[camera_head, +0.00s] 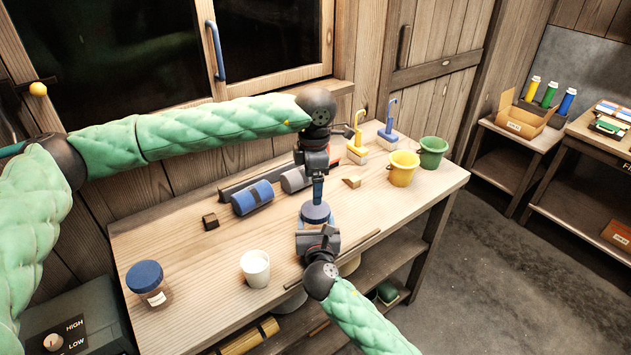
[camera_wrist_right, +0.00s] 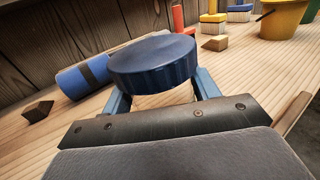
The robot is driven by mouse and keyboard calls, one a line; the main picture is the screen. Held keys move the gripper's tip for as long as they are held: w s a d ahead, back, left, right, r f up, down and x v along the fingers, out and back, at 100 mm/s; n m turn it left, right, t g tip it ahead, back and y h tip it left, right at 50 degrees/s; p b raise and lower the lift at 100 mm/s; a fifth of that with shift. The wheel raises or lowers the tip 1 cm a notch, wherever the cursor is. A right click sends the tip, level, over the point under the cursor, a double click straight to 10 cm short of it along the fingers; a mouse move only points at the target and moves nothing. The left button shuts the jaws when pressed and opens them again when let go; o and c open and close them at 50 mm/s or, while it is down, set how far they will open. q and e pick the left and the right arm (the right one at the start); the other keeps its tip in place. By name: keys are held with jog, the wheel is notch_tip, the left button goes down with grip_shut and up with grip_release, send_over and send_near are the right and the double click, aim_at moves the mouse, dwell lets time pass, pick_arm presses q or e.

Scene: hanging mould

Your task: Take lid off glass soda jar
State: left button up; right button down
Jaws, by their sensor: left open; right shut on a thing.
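A round blue lid (camera_head: 316,212) is between the fingers of my right gripper (camera_head: 317,226), which is shut on it. The right wrist view shows the lid (camera_wrist_right: 153,62) from the side between two blue fingers, with bare table visible below it. My left gripper (camera_head: 318,188) is open, pointing down just above the lid; a gap between them is hard to tell. An uncovered jar or cup with white contents (camera_head: 255,268) stands upright at the table's front. A brownish jar (camera_head: 154,294) with a blue lid on it (camera_head: 145,275) stands at the left.
The wooden table (camera_head: 195,270) holds a blue roll (camera_head: 252,197), a small dark block (camera_head: 210,221), a yellow bucket (camera_head: 403,168) and a green bucket (camera_head: 432,152). Brushes (camera_head: 388,130) stand at the back. The table between the two jars is clear.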

aim_at(316, 209)
pick_arm(q)
jog(key=m, duration=0.5)
jog(key=shift+s+f+m, duration=0.1)
jog(key=shift+f+m, duration=0.05)
jog(key=shift+m, duration=0.25)
jog(key=m, duration=0.5)
jog(key=shift+d, duration=0.2)
pick_arm(e)
jog(key=shift+f, duration=0.1)
pick_arm(q)
jog(key=m, duration=1.1)
jog(key=shift+d, duration=0.1)
jog(key=shift+f, duration=4)
